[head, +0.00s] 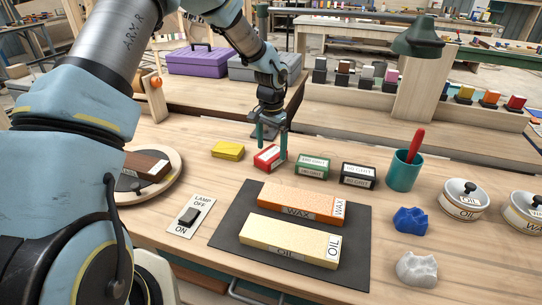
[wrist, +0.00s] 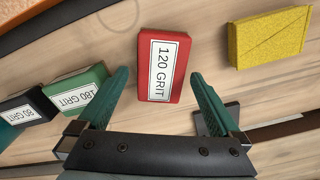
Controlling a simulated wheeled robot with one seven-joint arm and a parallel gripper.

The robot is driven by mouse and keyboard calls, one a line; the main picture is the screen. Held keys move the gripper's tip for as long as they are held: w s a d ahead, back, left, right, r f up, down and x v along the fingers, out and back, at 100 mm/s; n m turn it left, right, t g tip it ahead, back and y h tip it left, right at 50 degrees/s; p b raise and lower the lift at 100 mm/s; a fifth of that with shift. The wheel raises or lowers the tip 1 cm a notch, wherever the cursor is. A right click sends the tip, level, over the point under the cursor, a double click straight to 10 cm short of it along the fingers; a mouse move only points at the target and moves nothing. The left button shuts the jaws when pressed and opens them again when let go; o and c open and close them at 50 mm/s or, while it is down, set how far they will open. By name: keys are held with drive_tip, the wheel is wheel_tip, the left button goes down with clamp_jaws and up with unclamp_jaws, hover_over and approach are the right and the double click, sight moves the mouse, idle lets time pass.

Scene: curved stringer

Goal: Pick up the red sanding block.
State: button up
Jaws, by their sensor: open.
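The red sanding block (head: 267,157) lies on the wooden bench in the back row of blocks. In the wrist view the red block (wrist: 163,66) shows its white "120 GRIT" label and sits ahead of the gap between the fingers. My gripper (head: 271,142) is open and empty above the block; one finger covers part of the block's right side in the head view. In the wrist view my gripper's teal fingers (wrist: 163,84) stand apart, one on each side of the block's line, with bare wood showing between each finger and the block.
A yellow block (head: 228,150) lies to the left of the red one. A green block (head: 313,167) and a black block (head: 358,176) lie to its right, then a teal cup (head: 404,171). A dark mat (head: 230,232) in front carries wax and oil blocks.

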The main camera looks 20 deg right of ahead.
sight(271, 153)
drive_tip(key=shift+w+f+p, duration=0.1)
drive_tip(key=shift+f+p, duration=0.35)
drive_tip(key=shift+f, duration=1.2)
drive_tip(key=c, duration=1.5)
wheel_tip(271, 153, up, 10)
drive_tip(key=b, duration=0.3)
